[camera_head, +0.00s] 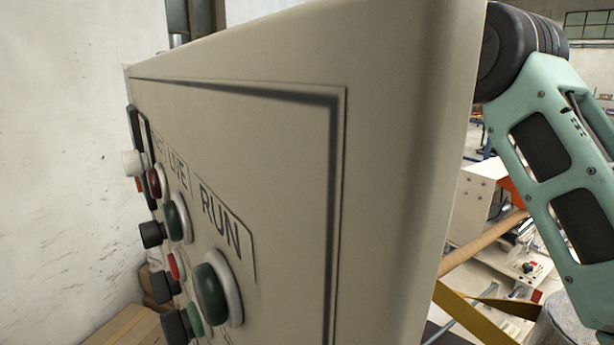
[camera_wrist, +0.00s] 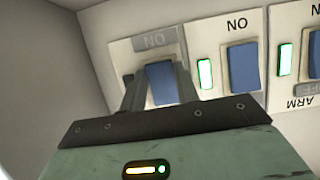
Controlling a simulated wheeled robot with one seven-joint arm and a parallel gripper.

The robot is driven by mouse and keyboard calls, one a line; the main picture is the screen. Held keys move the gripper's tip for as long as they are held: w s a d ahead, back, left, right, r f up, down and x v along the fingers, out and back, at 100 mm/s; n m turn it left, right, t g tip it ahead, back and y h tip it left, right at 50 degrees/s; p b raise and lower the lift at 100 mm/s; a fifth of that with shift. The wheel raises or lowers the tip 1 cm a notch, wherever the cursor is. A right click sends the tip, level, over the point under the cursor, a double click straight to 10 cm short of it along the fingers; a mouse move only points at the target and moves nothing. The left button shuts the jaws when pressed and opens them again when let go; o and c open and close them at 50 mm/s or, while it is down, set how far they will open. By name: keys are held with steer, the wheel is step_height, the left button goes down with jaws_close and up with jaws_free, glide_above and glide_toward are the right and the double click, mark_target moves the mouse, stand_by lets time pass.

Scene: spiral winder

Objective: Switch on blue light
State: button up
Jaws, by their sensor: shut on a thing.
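In the wrist view, a blue rocker switch (camera_wrist: 160,84) sits on a pale plate with a greyish, upside-down "ON" label above it. My gripper (camera_wrist: 160,72) reaches up from below, with one finger on each side of this switch, shut on it. The left finger covers most of the area where a light might sit, and no green glow shows there. A second blue switch (camera_wrist: 243,66) to the right has a lit green light (camera_wrist: 205,74) beside it. My gripper is not visible in the head view.
At the right edge of the wrist view, a third blue switch (camera_wrist: 315,54) has a lit green light (camera_wrist: 283,58). In the head view, a large beige control cabinet (camera_head: 400,120) carries a green RUN button (camera_head: 210,291) and several other knobs. A white wall stands at left.

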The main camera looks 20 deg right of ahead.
steer(key=f+t+b, duration=0.1)
steer(key=b, duration=0.4)
steer(key=t+b, duration=0.1)
steer(key=b, duration=0.3)
steer(key=shift+w+y, duration=0.1)
steer(key=shift+y, duration=0.2)
steer(key=shift+r+t+b, duration=0.15)
steer(key=shift+t+b, duration=0.15)
steer(key=shift+b, duration=0.7)
steer(key=shift+r, duration=0.1)
steer(key=o, duration=1)
